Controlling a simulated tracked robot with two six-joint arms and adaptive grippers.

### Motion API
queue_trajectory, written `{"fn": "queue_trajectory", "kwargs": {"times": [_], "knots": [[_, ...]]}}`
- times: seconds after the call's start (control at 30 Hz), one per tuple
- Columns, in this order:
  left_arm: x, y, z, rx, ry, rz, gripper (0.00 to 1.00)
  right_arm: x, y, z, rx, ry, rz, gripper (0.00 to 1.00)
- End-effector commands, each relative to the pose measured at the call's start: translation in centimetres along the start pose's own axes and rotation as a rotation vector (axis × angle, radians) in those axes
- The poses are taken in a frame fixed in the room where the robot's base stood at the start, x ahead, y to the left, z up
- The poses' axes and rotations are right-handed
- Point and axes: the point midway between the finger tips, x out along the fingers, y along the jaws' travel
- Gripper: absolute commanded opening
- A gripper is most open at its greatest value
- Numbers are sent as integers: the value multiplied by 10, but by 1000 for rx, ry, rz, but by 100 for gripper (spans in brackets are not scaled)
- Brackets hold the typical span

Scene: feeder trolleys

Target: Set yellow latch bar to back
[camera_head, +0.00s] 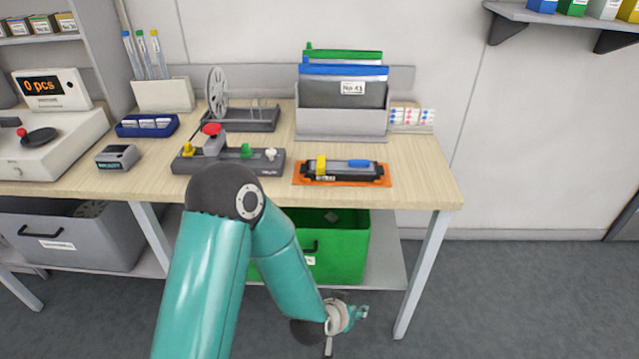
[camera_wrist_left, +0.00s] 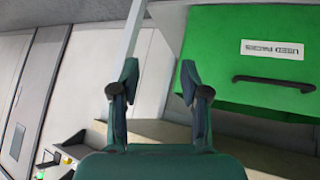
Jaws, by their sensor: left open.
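A yellow bar (camera_head: 321,165) stands on the left part of a dark feeder-like unit (camera_head: 342,172), which lies on an orange mat (camera_head: 299,180) near the bench's front edge. A blue bar (camera_head: 362,163) lies on the unit's right part. My left gripper (camera_head: 358,313) hangs low in front of the bench, well below and apart from the unit. In the left wrist view my left gripper (camera_wrist_left: 158,90) has its two fingers spread with nothing between them. The yellow bar does not show in that view. My right gripper is in neither view.
A grey control box (camera_head: 230,164) with coloured knobs stands left of the unit. A grey holder (camera_head: 340,122) with folders stands behind it. A green bin (camera_head: 345,250) sits under the bench (camera_head: 425,185); it also shows in the left wrist view (camera_wrist_left: 225,60). Floor at right is clear.

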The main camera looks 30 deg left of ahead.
Motion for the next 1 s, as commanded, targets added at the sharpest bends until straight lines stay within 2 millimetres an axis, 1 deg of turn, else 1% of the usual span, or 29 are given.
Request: {"fn": "queue_trajectory", "kwargs": {"times": [0.03,0.07,0.1,0.13,0.17,0.2,0.3,0.4,0.47,0.53,0.67,1.0], "knots": [[10,-14,-35,11,171,-49,46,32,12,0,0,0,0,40],[4,-21,-60,19,266,-85,46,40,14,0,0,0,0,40],[-6,-31,-90,26,386,-136,46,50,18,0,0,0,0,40],[-17,-38,-110,29,470,-175,46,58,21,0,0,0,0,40],[-28,-45,-127,30,545,-214,46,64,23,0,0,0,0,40],[-44,-54,-147,30,633,-265,46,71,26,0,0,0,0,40],[-80,-71,-178,24,792,-370,46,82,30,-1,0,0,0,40],[-102,-81,-194,17,867,-430,46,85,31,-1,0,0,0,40],[-106,-84,-200,15,882,-445,46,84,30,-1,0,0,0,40],[-104,-87,-207,15,886,-449,46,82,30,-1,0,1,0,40],[-93,-94,-221,16,883,-449,46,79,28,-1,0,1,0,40],[-52,-120,-275,15,882,-446,46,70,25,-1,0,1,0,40]]}}
